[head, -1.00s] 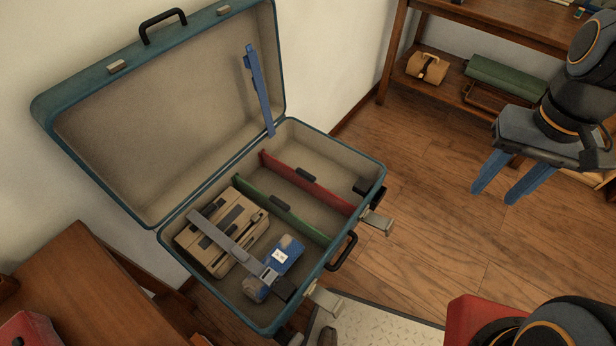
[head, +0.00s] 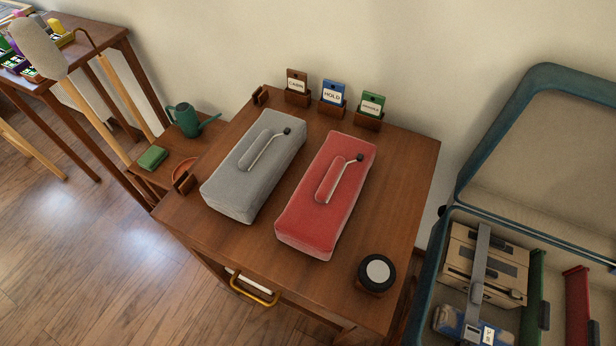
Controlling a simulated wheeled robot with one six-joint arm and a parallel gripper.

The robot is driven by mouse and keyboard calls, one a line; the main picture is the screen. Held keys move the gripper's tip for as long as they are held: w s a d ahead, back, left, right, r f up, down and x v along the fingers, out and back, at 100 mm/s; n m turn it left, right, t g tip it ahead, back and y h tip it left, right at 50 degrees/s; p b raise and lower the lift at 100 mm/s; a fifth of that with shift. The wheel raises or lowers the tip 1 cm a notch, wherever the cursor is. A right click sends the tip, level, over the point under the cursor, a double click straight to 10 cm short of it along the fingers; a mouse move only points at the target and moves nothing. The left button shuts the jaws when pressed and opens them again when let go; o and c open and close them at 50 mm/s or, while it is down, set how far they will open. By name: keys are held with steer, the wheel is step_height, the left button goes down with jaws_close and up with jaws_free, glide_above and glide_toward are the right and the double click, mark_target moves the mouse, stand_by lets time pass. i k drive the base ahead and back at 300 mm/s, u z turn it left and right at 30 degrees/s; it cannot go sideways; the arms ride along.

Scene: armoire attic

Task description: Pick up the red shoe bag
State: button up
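The red shoe bag (head: 316,220) lies flat on the wooden table (head: 395,215) in the head view. It is a long padded block with a raised pad on top and a thin cord ending in a dark toggle. A grey shoe bag (head: 238,185) of the same shape lies to its left, with a narrow gap between them. Nothing covers the red bag. My gripper is not in view now.
Three label cards, with the blue one (head: 333,95) in the middle, stand behind the bags. A round black-rimmed disc (head: 377,273) sits at the table's front right. The open teal suitcase (head: 449,230) is at right. A green watering can (head: 187,120) stands at left.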

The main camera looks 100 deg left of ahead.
mark_target(313, 221)
steer(key=k, duration=0.65)
steer(key=z, duration=0.9)
steer(key=i, duration=1.2)
steer(key=u, duration=4.35)
steer(key=i, duration=0.45)
steer(key=u, duration=0.05)
